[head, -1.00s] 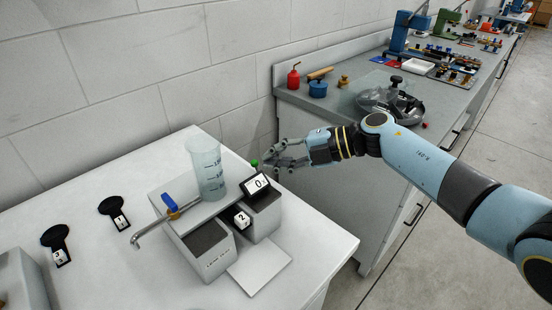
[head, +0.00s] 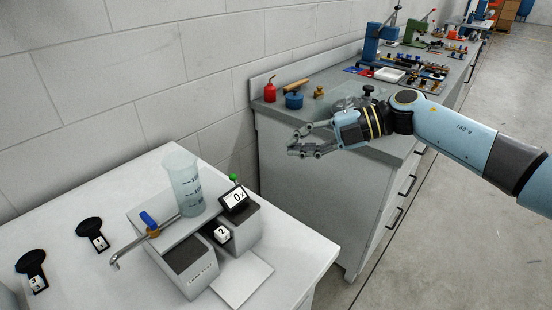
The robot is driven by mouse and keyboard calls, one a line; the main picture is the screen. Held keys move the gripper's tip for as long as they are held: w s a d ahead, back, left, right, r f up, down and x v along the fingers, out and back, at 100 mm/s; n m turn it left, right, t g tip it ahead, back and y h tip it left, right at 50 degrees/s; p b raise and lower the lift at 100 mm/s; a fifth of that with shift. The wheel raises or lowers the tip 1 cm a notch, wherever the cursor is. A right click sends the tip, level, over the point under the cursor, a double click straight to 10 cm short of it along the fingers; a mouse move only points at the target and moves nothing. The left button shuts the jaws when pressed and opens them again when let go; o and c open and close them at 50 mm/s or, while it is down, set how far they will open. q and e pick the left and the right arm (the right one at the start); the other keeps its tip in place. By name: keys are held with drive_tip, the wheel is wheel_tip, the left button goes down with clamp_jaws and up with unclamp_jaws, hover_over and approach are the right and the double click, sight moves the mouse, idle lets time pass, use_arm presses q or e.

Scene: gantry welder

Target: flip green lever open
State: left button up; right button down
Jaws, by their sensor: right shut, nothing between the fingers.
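The green lever (head: 233,178) is a small green ball on a short stalk. It stands up just behind the tilted display (head: 236,198) reading 0 on the grey bench device. My right gripper (head: 291,149) is up and to the right of the lever, clearly apart from it. Its fingers are shut with nothing between them, and they point left. The lower part of the lever is hidden behind the display. My left gripper is not in view.
A clear graduated cylinder (head: 182,184) and a blue-handled tap (head: 150,222) are left of the lever. Behind my right gripper, a grey counter (head: 270,112) holds a red bottle (head: 270,89) and a blue pot (head: 294,100). The wall runs close behind.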

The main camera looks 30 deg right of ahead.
drive_tip(key=shift+s+d+r, duration=0.55)
drive_tip(key=shift+d+r, duration=0.15)
drive_tip(key=shift+d, duration=0.05)
